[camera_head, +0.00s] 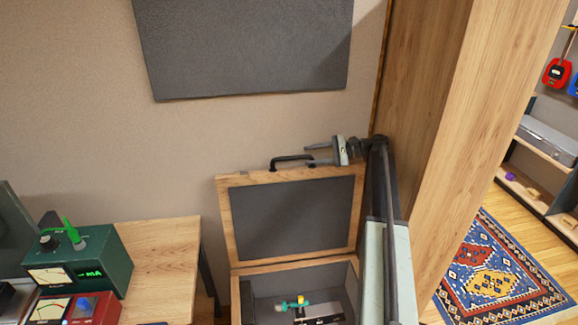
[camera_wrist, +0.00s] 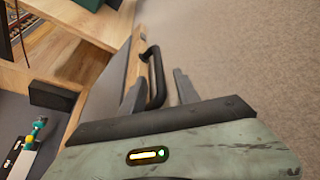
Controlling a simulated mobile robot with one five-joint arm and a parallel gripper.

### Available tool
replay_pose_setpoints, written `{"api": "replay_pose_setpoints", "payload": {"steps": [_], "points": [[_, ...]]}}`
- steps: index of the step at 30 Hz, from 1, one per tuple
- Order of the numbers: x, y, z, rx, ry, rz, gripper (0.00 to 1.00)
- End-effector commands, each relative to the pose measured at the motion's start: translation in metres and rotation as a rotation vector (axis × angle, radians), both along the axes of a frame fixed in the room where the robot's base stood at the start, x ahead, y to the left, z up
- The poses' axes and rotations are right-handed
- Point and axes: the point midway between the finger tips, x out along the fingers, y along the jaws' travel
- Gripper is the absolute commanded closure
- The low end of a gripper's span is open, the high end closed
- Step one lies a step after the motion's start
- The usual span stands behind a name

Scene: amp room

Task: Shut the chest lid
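The wooden chest stands with its lid (camera_head: 292,213) raised upright near the wall, its dark inner panel facing me. A black handle (camera_head: 292,159) sits on the lid's top edge. It also shows in the wrist view (camera_wrist: 155,75). My gripper (camera_head: 308,154) is at the top edge of the lid, by the handle's right end, fingers pointing left. In the wrist view its two fingers (camera_wrist: 160,93) are spread apart, with the handle between or just beyond them; I cannot tell whether they touch it. The chest body (camera_head: 240,290) is open below, with a yellow and teal item (camera_head: 293,304) inside.
A wooden post (camera_head: 460,130) stands close on the right of my arm. A table (camera_head: 165,260) with a green meter box (camera_head: 95,262) and a red one (camera_head: 85,308) is at left. A grey panel (camera_head: 245,45) hangs on the wall above.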

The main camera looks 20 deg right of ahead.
Motion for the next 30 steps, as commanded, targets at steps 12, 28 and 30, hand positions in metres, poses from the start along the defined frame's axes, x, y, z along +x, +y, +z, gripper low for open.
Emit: {"api": "replay_pose_setpoints", "payload": {"steps": [12,28,30], "points": [[0.022,0.044,-0.014,-0.004,-0.001,0.005,0.62],[0.034,0.065,-0.018,-0.005,-0.001,0.001,0.95],[0.034,0.065,-0.018,-0.004,-0.001,0.000,1.00]]}}
